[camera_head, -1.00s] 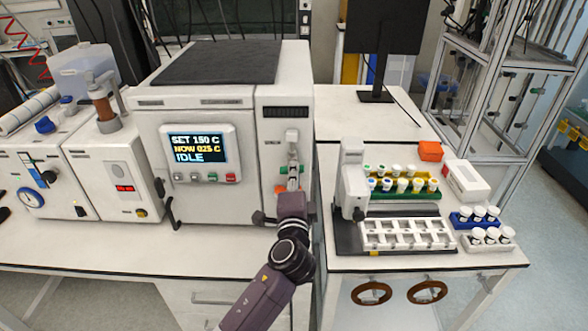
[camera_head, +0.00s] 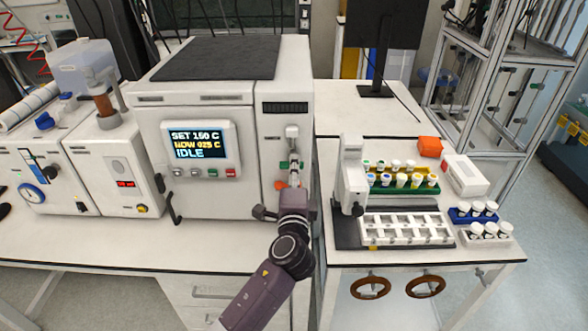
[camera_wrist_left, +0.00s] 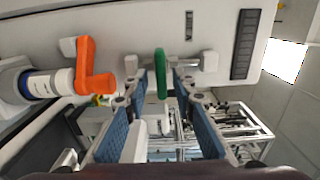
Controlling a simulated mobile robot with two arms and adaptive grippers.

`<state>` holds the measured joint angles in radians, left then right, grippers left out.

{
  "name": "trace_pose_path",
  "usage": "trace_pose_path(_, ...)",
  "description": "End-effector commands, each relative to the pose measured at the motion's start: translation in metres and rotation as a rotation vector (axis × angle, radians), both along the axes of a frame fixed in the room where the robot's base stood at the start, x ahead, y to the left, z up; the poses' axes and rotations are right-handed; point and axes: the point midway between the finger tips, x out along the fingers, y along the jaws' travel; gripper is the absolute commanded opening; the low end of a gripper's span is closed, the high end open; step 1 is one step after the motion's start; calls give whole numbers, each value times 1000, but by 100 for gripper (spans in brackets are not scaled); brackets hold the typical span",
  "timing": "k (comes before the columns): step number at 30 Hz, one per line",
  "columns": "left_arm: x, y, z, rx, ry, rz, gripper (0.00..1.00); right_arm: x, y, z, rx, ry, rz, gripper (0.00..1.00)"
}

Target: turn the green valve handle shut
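The green valve handle (camera_head: 284,165) is on the front right panel of the white reactor unit. In the left wrist view the green handle (camera_wrist_left: 161,74) stands upright between my fingers, with visible gaps on either side. My left gripper (camera_head: 291,183) is at that panel, just in front of the valves; its fingertips are partly hidden by the wrist in the head view. In the left wrist view my left gripper (camera_wrist_left: 162,88) is open, blue pads apart. An orange valve handle (camera_wrist_left: 92,70) is to the left of the green one. My right gripper is not in view.
The reactor screen (camera_head: 199,146) reads IDLE. A black door handle (camera_head: 172,205) is left of my gripper. On the right table are a vial rack (camera_head: 412,187), a white tray (camera_head: 408,231) and a white device (camera_head: 352,175). The bench front is clear.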

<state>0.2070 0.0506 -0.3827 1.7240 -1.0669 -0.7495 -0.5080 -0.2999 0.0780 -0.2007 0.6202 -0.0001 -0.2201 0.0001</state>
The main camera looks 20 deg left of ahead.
Motion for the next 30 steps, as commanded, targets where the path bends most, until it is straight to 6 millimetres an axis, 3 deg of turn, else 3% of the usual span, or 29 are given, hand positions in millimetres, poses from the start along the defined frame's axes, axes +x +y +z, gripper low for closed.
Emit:
trace_pose_path(11,-6,-2,1,-3,-2,0,27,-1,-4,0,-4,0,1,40)
trace_pose_path(24,-89,-26,0,-3,1,-1,27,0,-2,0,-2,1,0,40)
trace_pose_path(30,-111,-32,0,-2,0,0,27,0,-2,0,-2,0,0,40)
